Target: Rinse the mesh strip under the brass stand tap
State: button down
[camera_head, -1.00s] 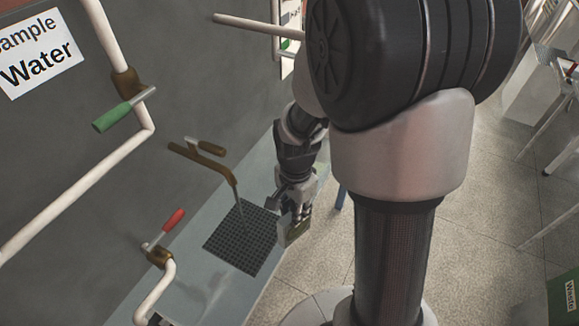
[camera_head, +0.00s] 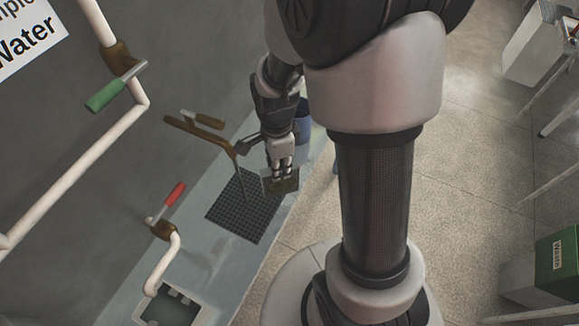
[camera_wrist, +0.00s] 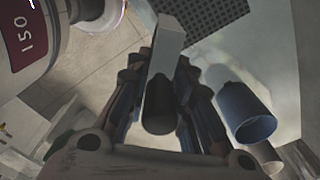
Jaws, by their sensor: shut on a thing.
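The brass stand tap (camera_head: 207,137) rises beside the wall, its spout over a dark square grate (camera_head: 245,206). A thin pale line hangs below the spout, looking like a water stream. My gripper (camera_head: 280,168) is shut on the mesh strip (camera_head: 285,185), a flat grey-olive piece just right of the grate and apart from the pale line. In the wrist view the strip (camera_wrist: 164,38) is a pale flat band pointing away between my fingers (camera_wrist: 165,85), with a dark rounded end (camera_wrist: 160,108) nearer me. Its mesh weave cannot be made out.
A blue cup (camera_head: 303,122) stands behind my gripper; it also shows in the wrist view (camera_wrist: 247,112). A red-handled valve (camera_head: 172,196) and a green-handled valve (camera_head: 112,92) sit on white pipes at left. A square opening (camera_head: 170,308) lies at the counter's near end.

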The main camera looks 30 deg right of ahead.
jog(key=w+a+f, duration=0.1)
jog(key=w+a, duration=0.4)
jog(key=w, duration=0.1)
jog(key=shift+w+a+f+b, duration=0.2)
jog(key=shift+a+f+b, duration=0.1)
jog(key=shift+f, duration=0.05)
jog(key=shift+d, duration=0.1)
dwell(0.6)
jog(key=shift+d, duration=0.5)
jog(key=shift+a, duration=0.15)
jog(key=shift+a, duration=0.45)
jog(key=shift+d, duration=0.1)
jog(key=shift+d, duration=0.5)
jog(key=shift+a, duration=0.1)
